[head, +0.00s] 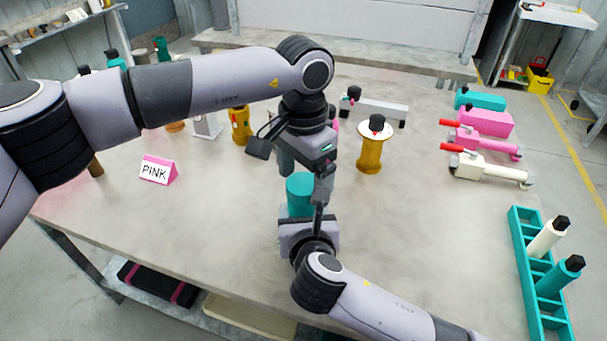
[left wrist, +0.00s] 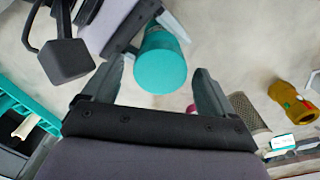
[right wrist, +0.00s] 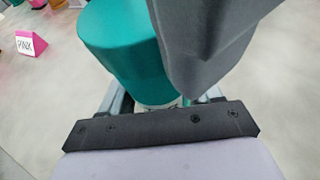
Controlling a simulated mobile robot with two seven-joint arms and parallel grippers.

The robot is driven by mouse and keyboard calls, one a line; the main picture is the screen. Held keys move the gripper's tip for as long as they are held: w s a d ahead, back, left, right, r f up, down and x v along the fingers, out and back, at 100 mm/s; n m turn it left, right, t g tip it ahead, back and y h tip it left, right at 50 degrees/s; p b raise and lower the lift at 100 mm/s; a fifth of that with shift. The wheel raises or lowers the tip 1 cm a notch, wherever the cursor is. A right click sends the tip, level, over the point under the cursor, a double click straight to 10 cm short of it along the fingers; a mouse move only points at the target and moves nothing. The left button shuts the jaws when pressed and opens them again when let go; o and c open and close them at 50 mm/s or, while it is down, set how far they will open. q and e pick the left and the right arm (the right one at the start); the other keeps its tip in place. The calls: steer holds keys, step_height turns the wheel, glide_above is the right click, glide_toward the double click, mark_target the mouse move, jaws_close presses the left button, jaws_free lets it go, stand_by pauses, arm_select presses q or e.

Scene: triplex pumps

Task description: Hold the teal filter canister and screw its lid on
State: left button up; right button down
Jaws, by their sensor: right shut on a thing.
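The teal canister (head: 299,190) stands upright near the middle of the table. Its round, flat teal top (left wrist: 160,65) faces the left wrist camera; I cannot tell whether this top is the lid. My right gripper (head: 305,220) comes in from the front and is shut on the canister's lower part. In the right wrist view the teal side (right wrist: 125,45) rises above a pale lower band between the fingers. My left gripper (left wrist: 160,72) points down above the canister, open, with one finger on either side of the top and gaps between. One left finger hides part of the canister in the right wrist view.
A pink "PINK" sign (head: 158,170) stands to the left. A yellow housing with a white flange (head: 370,150) stands behind right. Pump parts, pink (head: 485,120) and cream (head: 490,168), lie at the right. A teal rack (head: 527,265) holds canisters at the right edge.

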arm_select(q)
steer(key=shift+r, duration=2.2)
steer(key=shift+c, duration=0.5)
